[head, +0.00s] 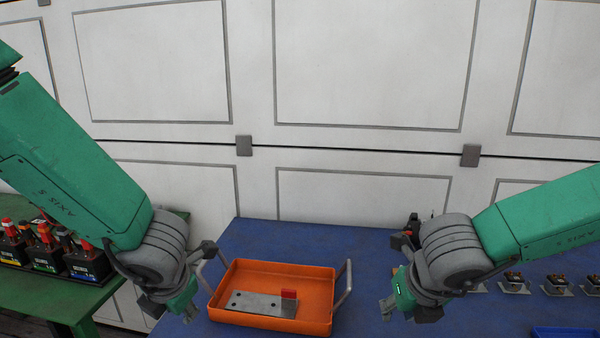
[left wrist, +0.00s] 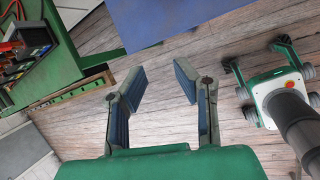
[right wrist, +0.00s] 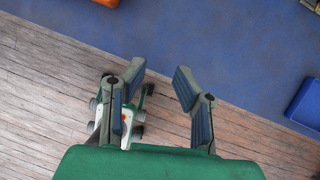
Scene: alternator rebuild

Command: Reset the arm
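My left gripper (head: 180,305) hangs at the left edge of the blue table, left of the orange tray. In the left wrist view (left wrist: 158,82) its fingers are apart with nothing between them, above the wooden floor. My right gripper (head: 405,308) hangs to the right of the tray, apart from it. In the right wrist view (right wrist: 160,82) its fingers are apart and empty, over the floor and the blue table's edge. The orange tray (head: 325,322) has two metal handles. A grey plate with holes (head: 255,303) and a red block (head: 289,293) are inside it.
The blue table (head: 300,240) carries several small metal parts (head: 515,283) at right and a blue tray (head: 565,332) at the front right. A green table (head: 40,285) at left holds several black boxes (head: 88,263). A white panelled wall (head: 370,60) stands behind.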

